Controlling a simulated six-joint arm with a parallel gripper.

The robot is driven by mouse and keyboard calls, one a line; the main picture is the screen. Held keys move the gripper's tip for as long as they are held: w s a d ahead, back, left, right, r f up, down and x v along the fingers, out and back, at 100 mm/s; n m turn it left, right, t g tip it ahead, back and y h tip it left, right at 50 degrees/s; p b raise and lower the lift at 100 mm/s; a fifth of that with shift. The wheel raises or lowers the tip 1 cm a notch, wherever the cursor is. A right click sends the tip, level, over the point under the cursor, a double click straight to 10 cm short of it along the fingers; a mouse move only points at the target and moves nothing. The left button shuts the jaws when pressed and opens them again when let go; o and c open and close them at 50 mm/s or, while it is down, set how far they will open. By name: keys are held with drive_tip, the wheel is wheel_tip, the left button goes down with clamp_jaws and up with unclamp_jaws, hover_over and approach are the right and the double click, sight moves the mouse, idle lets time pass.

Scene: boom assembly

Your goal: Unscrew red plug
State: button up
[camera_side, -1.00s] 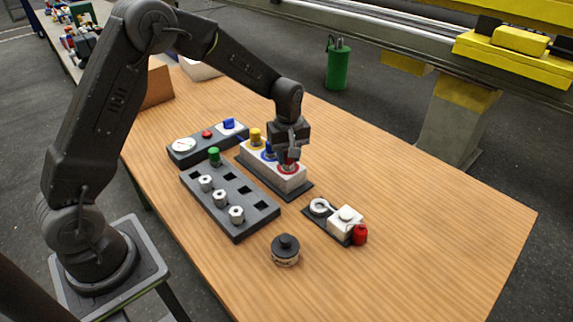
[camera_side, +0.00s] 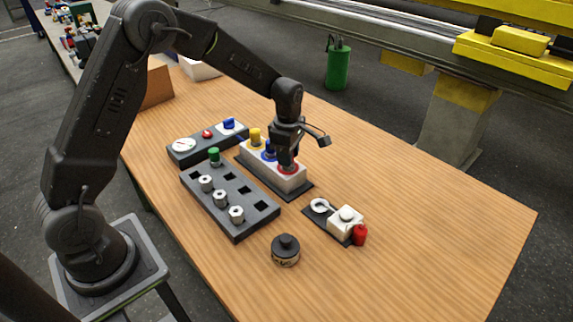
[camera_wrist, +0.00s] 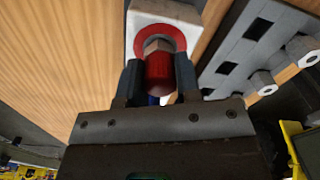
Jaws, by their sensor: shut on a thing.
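The red plug (camera_wrist: 158,72) sits at the red ring (camera_wrist: 172,34) on the near right end of the white block (camera_side: 292,181). My gripper (camera_side: 288,165) is over that end, pointing down, and its two fingers (camera_wrist: 158,82) are shut on the plug, one on each side. In the side view the fingers mostly hide the plug, while the red ring (camera_side: 287,169) shows around its foot. A yellow plug (camera_side: 255,135) and a blue plug (camera_side: 269,151) stand on the same block.
A dark rack (camera_side: 230,200) with a green plug (camera_side: 214,155), several hex nuts and empty square holes lies to the left. A panel with a gauge (camera_side: 185,144) is behind it. A white fixture (camera_side: 346,221) with a red knob (camera_side: 360,235) and a black-topped round part (camera_side: 285,250) stand in front. The table's right side is clear.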

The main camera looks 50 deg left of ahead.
drive_tip(key=n, duration=0.7)
drive_tip(key=o, duration=0.9)
drive_tip(key=shift+o, duration=0.2)
drive_tip(key=m, duration=1.1)
drive_tip(key=shift+m, duration=0.3)
